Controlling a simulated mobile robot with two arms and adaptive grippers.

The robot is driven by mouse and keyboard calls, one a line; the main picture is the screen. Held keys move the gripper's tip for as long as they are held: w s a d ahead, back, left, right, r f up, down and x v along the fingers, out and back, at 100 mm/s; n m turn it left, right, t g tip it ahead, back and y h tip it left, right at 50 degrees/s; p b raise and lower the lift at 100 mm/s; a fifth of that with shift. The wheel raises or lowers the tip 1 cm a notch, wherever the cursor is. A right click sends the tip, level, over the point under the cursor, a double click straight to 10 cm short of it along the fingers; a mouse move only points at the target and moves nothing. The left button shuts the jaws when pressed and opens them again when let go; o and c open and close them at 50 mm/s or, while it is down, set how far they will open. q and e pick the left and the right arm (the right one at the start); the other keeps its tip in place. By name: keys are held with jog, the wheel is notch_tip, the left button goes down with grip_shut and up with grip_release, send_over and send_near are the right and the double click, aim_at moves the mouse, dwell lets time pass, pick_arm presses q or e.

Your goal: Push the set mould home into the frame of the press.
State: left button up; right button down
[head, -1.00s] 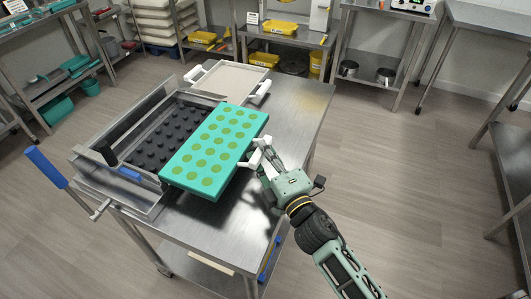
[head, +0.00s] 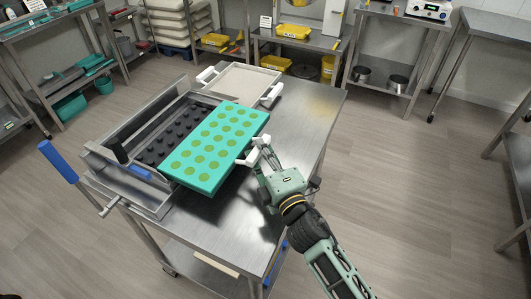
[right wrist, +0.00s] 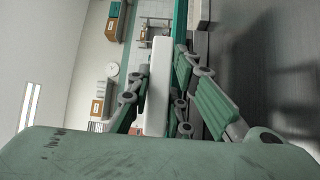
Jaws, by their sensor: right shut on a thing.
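The set mould is a teal slab (head: 207,150) with rows of round olive-green fills, in the head view. It sits partly over the press frame (head: 150,197), overlapping the black studded plate (head: 176,132) on its left. The right part of the mould sticks out past the frame over the table. My right gripper (head: 261,156) is shut on the white handle (head: 247,159) at the mould's right edge. The handle also shows between the fingers in the right wrist view (right wrist: 158,85). The mould's underside and its contact with the frame are hidden. My left gripper is out of view.
A blue-gripped lever (head: 58,164) stands at the press's left. A pale tray with white handles (head: 243,80) lies behind the mould. The steel table (head: 300,110) is bare on the right. Shelves and other tables stand farther back.

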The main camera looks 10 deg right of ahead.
aim_at(215, 138)
jog(key=shift+w+a+b, duration=0.45)
jog(key=shift+w+a, duration=0.35)
jog(key=shift+a, duration=0.45)
jog(key=shift+w+a+b, duration=0.4)
jog(key=shift+w+a, duration=0.45)
jog(key=shift+a, duration=0.35)
jog(key=shift+w+a+b, duration=0.45)
jog(key=shift+w+a, duration=0.35)
jog(key=shift+a, duration=0.45)
jog(key=shift+w+a+b, duration=0.5)
jog(key=shift+w+a, duration=0.05)
jog(key=shift+a, duration=0.25)
jog(key=shift+w+a+b, duration=0.5)
jog(key=shift+a+b, duration=0.05)
jog(key=shift+a, duration=0.3)
jog(key=shift+w+a+b, duration=0.5)
jog(key=shift+w+a, duration=0.05)
jog(key=shift+a, duration=0.25)
jog(key=shift+a+r, duration=0.15)
jog(key=shift+r, duration=0.05)
jog(key=shift+r, duration=0.15)
